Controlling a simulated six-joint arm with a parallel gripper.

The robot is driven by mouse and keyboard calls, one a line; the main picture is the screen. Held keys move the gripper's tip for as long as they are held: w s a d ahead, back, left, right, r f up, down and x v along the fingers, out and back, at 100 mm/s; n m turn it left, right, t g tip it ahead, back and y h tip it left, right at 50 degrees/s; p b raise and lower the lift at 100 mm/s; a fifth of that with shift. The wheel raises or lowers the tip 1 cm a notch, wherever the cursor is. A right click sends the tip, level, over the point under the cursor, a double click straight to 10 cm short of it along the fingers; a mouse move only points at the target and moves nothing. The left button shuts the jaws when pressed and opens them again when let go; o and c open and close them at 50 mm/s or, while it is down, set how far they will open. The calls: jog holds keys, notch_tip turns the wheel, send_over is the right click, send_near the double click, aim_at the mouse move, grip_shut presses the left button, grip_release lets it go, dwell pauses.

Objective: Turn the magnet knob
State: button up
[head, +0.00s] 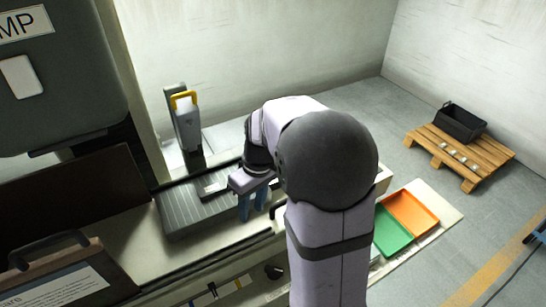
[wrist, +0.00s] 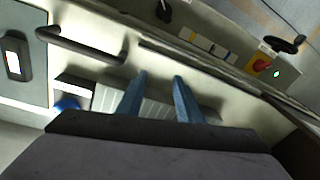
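My gripper (head: 253,207) is open, with its two blue fingers apart and nothing between them. It is over the front part of the machine bed, beside the right end of a grey ribbed block (head: 178,212). In the wrist view my gripper (wrist: 160,75) points across pale ribbed metal towards the bed edge. A small black knob (head: 272,271) sits low on the front panel, well apart from the fingers. A black knob also shows at the top of the wrist view (wrist: 163,10). I cannot read any label that marks either as the magnet knob.
A black bar handle (wrist: 85,47) is left of the fingers. A red button (wrist: 260,65) and a black handwheel (wrist: 285,44) are at right. Green (head: 391,235) and orange (head: 412,214) trays lie right of my arm.

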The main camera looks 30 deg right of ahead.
jog(key=w+d+r+n, duration=0.1)
jog(key=w+d, duration=0.1)
jog(key=w+d+n, duration=0.1)
jog(key=w+d, duration=0.2)
jog(key=w+d+r+t+y+p, duration=0.1)
jog(key=w+d, duration=0.2)
jog(key=shift+w+d+r+n, duration=0.2)
jog(key=shift+w+r+n, duration=0.05)
jog(key=shift+r+n, duration=0.15)
jog(key=w+d+r+n+t, duration=0.25)
jog(key=w+d, duration=0.25)
jog(key=d, duration=0.3)
jog(key=shift+n+g+y, duration=0.25)
jog(key=shift+g+y, duration=0.15)
jog(key=shift+g, duration=0.05)
jog(key=shift+s+p+x, duration=0.2)
jog(key=shift+p+x, duration=0.7)
jog(key=shift+x, duration=1.05)
jog(key=shift+s+p+x, duration=0.15)
jog(key=shift+p+x, duration=0.7)
jog(key=shift+x, duration=1.15)
jog(key=shift+d+f, duration=0.15)
grip_shut()
